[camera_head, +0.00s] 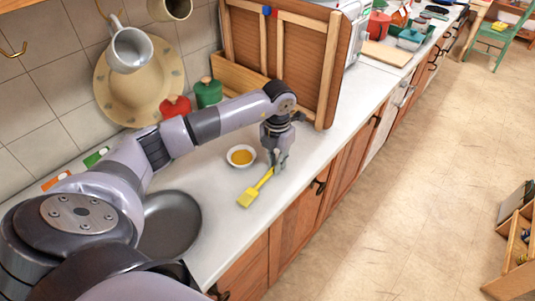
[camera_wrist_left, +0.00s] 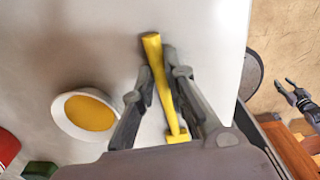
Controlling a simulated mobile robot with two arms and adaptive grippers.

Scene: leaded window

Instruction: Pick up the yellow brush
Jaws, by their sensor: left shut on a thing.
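The yellow brush (camera_head: 256,188) lies at a slant by the counter's front edge in the head view, its wide head toward the lower left. My left gripper (camera_head: 277,166) is shut on its handle, low over the counter. In the left wrist view, the yellow brush (camera_wrist_left: 165,75) runs between the two fingers of my left gripper (camera_wrist_left: 155,80). I cannot tell whether the brush is clear of the counter. My right gripper (camera_wrist_left: 288,88) shows small at the right edge of the left wrist view, its fingers apart and empty; the head view does not show it.
A white bowl with yellow contents (camera_head: 241,156) stands just left of the gripper. A dark pan (camera_head: 170,225) lies nearer, partly behind my left arm. A wooden frame (camera_head: 325,75) stands behind the gripper. Red and green jars (camera_head: 208,92) stand by the wall.

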